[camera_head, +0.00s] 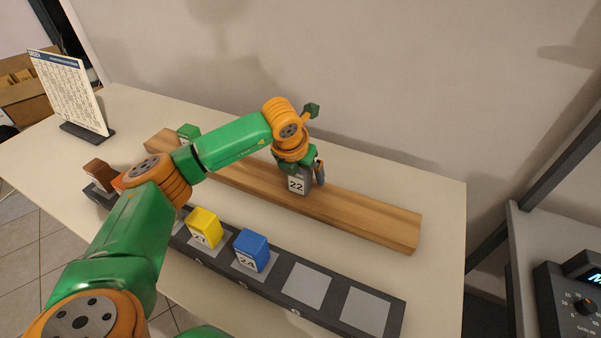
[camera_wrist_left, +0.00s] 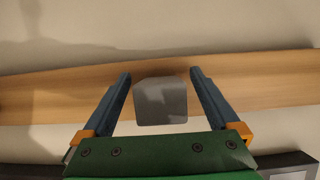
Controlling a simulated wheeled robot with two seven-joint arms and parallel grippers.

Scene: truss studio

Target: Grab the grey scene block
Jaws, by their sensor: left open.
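The grey scene block (camera_head: 299,184), with a white label reading 22, stands on a long wooden plank (camera_head: 370,218). My left gripper (camera_head: 304,172) is right above and around it in the head view. In the left wrist view, the grey block (camera_wrist_left: 161,101) sits between the two blue fingers of my left gripper (camera_wrist_left: 160,88), with a gap on each side. The fingers are open and do not touch the block there. My right gripper is not in view.
A dark tray (camera_head: 273,288) in front of the plank holds a yellow block (camera_head: 204,227) and a blue block (camera_head: 251,250), with bare grey slots at its right end. A green block (camera_head: 188,132) is on the plank's far left. A printed sign (camera_head: 70,92) stands at the left.

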